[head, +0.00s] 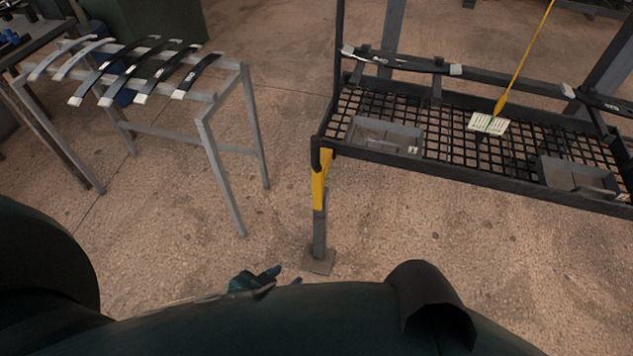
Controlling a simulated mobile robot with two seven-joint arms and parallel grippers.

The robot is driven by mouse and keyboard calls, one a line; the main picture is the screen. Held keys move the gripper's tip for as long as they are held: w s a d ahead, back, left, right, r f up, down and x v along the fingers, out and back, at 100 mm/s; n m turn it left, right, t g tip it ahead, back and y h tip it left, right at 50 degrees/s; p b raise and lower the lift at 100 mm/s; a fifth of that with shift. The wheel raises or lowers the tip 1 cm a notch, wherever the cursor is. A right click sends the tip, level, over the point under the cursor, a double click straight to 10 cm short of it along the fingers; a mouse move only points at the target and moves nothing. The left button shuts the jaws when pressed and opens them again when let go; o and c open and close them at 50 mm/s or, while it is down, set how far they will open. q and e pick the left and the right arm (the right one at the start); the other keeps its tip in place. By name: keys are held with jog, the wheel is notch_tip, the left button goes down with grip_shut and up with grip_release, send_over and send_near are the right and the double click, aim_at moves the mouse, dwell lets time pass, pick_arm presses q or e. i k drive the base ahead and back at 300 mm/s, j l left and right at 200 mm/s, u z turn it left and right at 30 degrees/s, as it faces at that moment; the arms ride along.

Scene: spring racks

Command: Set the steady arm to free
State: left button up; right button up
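A yellow bar (320,180) sits at the near left corner of the black rack, above a grey post (319,225) that goes down to a flat foot plate on the floor. It looks like the steady arm, but I cannot be sure or tell its setting. My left gripper (262,278) shows small and dark at bottom centre, below and left of the foot plate, apart from it in the picture. My own dark arm hides much of it, and I cannot tell how its fingers stand. My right gripper is not in view.
The black mesh rack (455,158) holds grey bins (385,135) and a card (488,124). A yellow pointed rod (520,65) slants down to the card. A grey stand (207,110) at left carries several curved leaf springs (130,78). Bare floor lies between stand and rack.

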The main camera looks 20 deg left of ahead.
aim_at(322, 153)
jog(key=j+z, duration=0.15)
jog(key=z, duration=0.25)
jog(key=i+j+z, duration=0.1)
jog(key=z, duration=0.3)
jog(key=j+z, duration=0.2)
jog(key=z, duration=0.15)
jog(key=j+z, duration=0.25)
jog(key=j, duration=0.25)
jog(key=k+j+z, duration=0.1)
jog(key=j+z, duration=0.15)
jog(key=j, duration=0.25)
